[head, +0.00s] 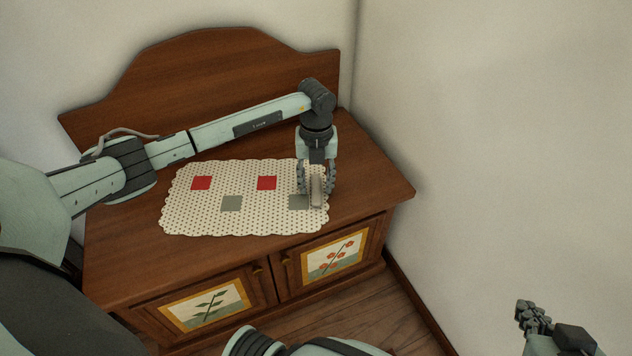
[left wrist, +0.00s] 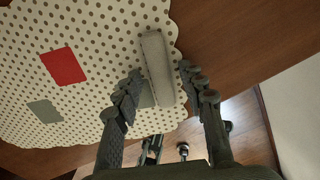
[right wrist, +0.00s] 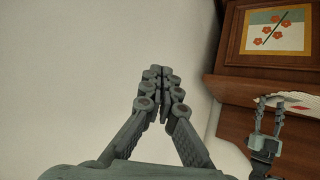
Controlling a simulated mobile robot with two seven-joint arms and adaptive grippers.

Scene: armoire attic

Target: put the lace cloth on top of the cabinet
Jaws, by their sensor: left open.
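The lace cloth (head: 215,216) is cream with dark dots, a scalloped edge and red and grey squares. It lies spread flat on top of the wooden cabinet (head: 374,192). A pale grey bar stands at the cloth's right end; it shows in the left wrist view (left wrist: 157,62). My left gripper (head: 316,192) points down over that end, with its open fingers on either side of the bar. I cannot tell whether they touch it. My right gripper (head: 533,312) is away at the lower right, its fingertips together and empty in the right wrist view (right wrist: 160,78).
The cabinet has a curved back board (head: 190,75) and two painted doors (head: 337,258) with small knobs. A white wall (head: 500,130) stands to its right. Bare cabinet top shows around the cloth. The wooden floor (head: 385,315) is visible in front.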

